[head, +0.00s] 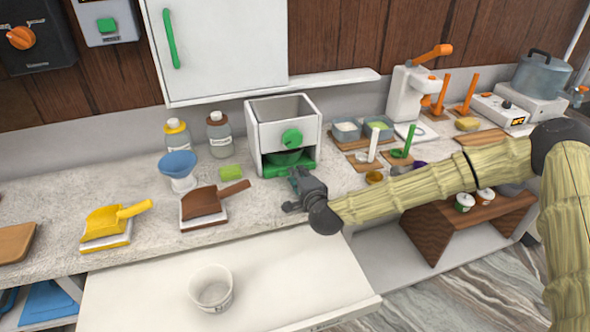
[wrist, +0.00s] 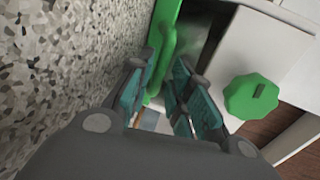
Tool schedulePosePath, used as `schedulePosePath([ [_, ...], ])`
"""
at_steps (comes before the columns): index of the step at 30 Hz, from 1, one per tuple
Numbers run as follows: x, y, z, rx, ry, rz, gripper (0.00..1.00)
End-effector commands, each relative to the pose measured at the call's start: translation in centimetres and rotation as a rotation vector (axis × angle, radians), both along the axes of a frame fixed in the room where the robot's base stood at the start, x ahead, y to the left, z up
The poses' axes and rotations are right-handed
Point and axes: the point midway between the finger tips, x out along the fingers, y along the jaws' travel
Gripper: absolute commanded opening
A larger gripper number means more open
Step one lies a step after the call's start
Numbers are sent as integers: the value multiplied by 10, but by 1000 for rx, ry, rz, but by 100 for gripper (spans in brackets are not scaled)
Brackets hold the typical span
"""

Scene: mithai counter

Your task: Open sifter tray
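The sifter (head: 283,137) is a white box with an open top and a round green knob (head: 292,138), standing on the counter. Its green sifter tray (head: 277,168) is at the base of the front; I cannot tell whether it is fully in. My gripper (head: 289,193) is just in front of the tray, low over the counter. In the wrist view my gripper (wrist: 163,78) is open, with its teal-padded fingers apart. The tray's green handle bar (wrist: 168,45) shows between and just beyond the fingertips. The green knob (wrist: 251,97) is to the right. Contact with the handle is unclear.
A brown scoop on a stand (head: 205,203) and a blue funnel (head: 178,167) are left of the gripper. Small boards with a white masher (head: 372,150) and containers are to the right. A pulled-out drawer (head: 270,275) with a white cup (head: 211,287) is below the counter front.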

Motion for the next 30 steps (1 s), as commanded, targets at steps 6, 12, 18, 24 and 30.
schedulePosePath([
  [6,21,8,-5,-1,0,1,21],
  [12,28,10,-7,-1,0,2,21],
  [18,28,10,-7,-1,0,2,21],
  [24,28,10,-7,-1,0,2,0],
  [30,27,10,-7,-1,0,2,0],
])
